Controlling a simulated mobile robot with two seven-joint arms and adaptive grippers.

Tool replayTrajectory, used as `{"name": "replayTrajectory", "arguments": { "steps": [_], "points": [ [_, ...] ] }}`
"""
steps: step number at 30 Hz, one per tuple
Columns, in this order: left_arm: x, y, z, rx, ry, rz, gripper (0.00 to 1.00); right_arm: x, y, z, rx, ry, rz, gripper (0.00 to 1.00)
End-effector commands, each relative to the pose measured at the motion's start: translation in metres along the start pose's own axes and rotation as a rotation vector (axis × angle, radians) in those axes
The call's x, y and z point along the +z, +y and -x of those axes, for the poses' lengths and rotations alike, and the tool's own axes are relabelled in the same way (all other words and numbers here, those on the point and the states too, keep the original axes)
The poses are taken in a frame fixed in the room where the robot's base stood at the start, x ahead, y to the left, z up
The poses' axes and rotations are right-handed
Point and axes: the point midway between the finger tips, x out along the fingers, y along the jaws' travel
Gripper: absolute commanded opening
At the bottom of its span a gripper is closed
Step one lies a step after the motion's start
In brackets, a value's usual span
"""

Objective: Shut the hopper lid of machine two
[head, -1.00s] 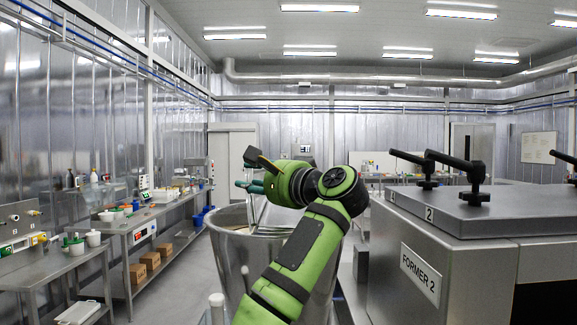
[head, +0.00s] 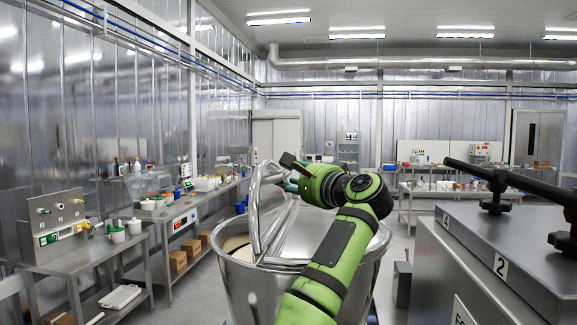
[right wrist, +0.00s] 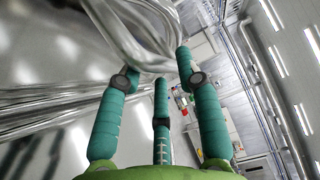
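The grey machine (head: 497,245) at the right carries a "2" tag and has a flat dark top (head: 520,225) with black handles (head: 495,185). I cannot tell which part is its hopper lid. My right gripper (head: 288,178) is over a wide steel vessel (head: 255,285), left of the machine. Bent steel tubes (head: 262,205) rise from the vessel's mouth beside the gripper. In the right wrist view the teal fingers (right wrist: 152,65) are spread apart, with steel tubes (right wrist: 130,30) at their tips. I cannot tell whether they touch. My left gripper is out of view.
Pale matter (head: 236,245) shows inside the vessel. A steel bench (head: 85,262) with pots and a control box (head: 60,220) runs along the left wall. The aisle floor (head: 205,290) between bench and vessel is mostly clear. More benches stand at the back.

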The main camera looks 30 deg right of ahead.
Motion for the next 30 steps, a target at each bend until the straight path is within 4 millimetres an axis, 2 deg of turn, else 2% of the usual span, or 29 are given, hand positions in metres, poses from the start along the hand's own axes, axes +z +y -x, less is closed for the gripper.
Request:
{"name": "replayTrajectory", "arguments": {
  "steps": [1,3,12,13,15,16,25,30],
  "points": [
    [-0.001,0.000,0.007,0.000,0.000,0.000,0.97,0.000,-0.003,-0.005,0.002,-0.001,0.000,0.35],
    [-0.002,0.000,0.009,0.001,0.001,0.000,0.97,0.000,-0.002,-0.010,0.002,-0.001,0.001,0.35],
    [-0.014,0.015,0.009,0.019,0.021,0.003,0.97,0.000,0.001,-0.013,0.000,0.000,0.001,0.35],
    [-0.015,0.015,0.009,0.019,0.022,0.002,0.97,0.000,0.001,-0.013,0.000,0.000,0.001,0.31],
    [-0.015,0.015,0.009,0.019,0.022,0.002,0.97,0.000,0.001,-0.012,0.000,0.000,0.001,0.03],
    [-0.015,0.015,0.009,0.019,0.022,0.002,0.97,0.000,0.001,-0.012,0.000,0.000,0.001,0.00],
    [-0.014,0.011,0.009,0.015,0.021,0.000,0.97,-0.001,0.001,-0.015,0.008,0.002,0.010,0.00],
    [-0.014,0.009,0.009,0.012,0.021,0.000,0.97,0.000,0.000,-0.028,0.048,0.001,0.049,0.00]
  ]
}}
